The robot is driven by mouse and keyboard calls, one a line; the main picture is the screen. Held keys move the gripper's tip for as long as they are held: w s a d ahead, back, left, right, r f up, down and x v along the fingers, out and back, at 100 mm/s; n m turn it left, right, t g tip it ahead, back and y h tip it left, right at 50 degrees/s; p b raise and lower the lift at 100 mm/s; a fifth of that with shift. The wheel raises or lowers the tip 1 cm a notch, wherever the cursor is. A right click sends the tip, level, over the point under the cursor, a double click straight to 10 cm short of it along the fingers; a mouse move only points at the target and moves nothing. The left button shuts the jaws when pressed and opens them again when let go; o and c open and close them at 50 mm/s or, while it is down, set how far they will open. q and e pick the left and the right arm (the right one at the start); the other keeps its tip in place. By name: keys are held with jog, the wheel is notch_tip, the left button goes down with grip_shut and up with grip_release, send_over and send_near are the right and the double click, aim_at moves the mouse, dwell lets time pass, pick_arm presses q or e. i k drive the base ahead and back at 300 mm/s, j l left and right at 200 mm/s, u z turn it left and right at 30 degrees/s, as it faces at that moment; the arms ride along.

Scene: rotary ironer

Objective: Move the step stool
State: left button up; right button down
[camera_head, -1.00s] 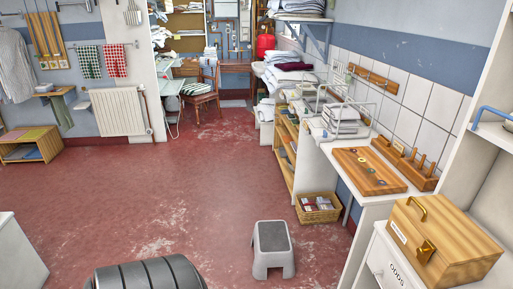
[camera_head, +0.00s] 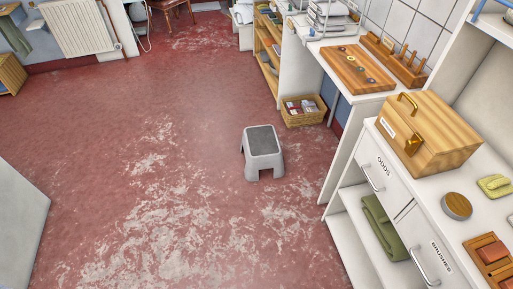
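The step stool (camera_head: 262,152) is light grey with a dark grey top. It stands upright on the red floor, a little right of the middle of the head view, apart from the furniture around it. Neither of my grippers shows in this view, and nothing is touching the stool.
A wicker basket (camera_head: 304,110) sits on the floor behind the stool to the right. A white drawer cabinet (camera_head: 398,197) with a wooden box (camera_head: 428,131) on top stands at the right. A white panel (camera_head: 18,225) is at the lower left. The worn red floor (camera_head: 165,190) between is clear.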

aim_at(262, 150)
jog(key=i+j+z, duration=0.1)
jog(key=z, duration=0.4)
jog(key=i+j+z, duration=0.3)
jog(key=i+j, duration=0.15)
jog(key=j, duration=0.15)
jog(key=i+j+z, duration=0.15)
jog(key=j, duration=0.2)
jog(key=i+j+z, duration=0.2)
jog(key=j, duration=0.15)
